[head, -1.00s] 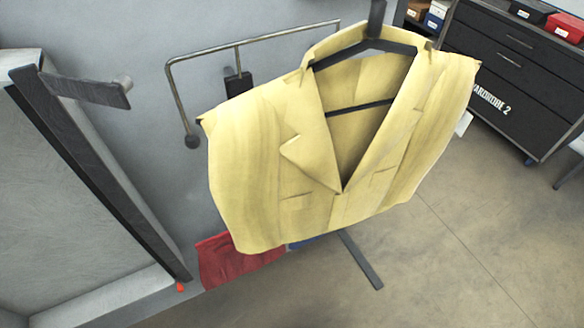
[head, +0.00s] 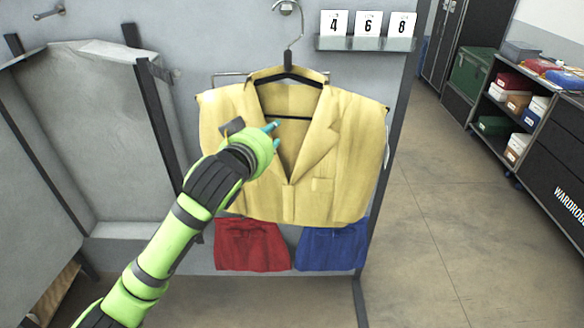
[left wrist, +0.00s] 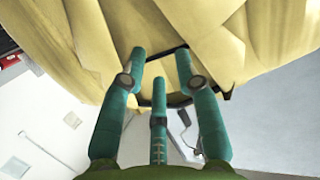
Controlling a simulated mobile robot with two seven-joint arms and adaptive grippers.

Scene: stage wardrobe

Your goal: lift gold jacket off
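The gold jacket (head: 330,150) hangs on a black hanger (head: 289,76) from a metal hook (head: 290,12) on the grey wall panel. In the left wrist view the jacket (left wrist: 240,35) fills the upper part, with dark hanger parts below its edge. My left gripper (head: 272,128) is in front of the jacket's left half, near the open collar. Its teal fingers (left wrist: 160,70) are spread with nothing visibly between them. Whether they touch the cloth I cannot tell. My arm hides part of the jacket's left side. My right gripper is not in view.
Red shorts (head: 250,245) and blue shorts (head: 330,246) hang below the jacket. A small shelf (head: 365,43) holds several number cards. A grey alcove with dark posts (head: 155,110) stands at left. Shelving with boxes (head: 510,112) is at right. The floor (head: 430,220) between is clear.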

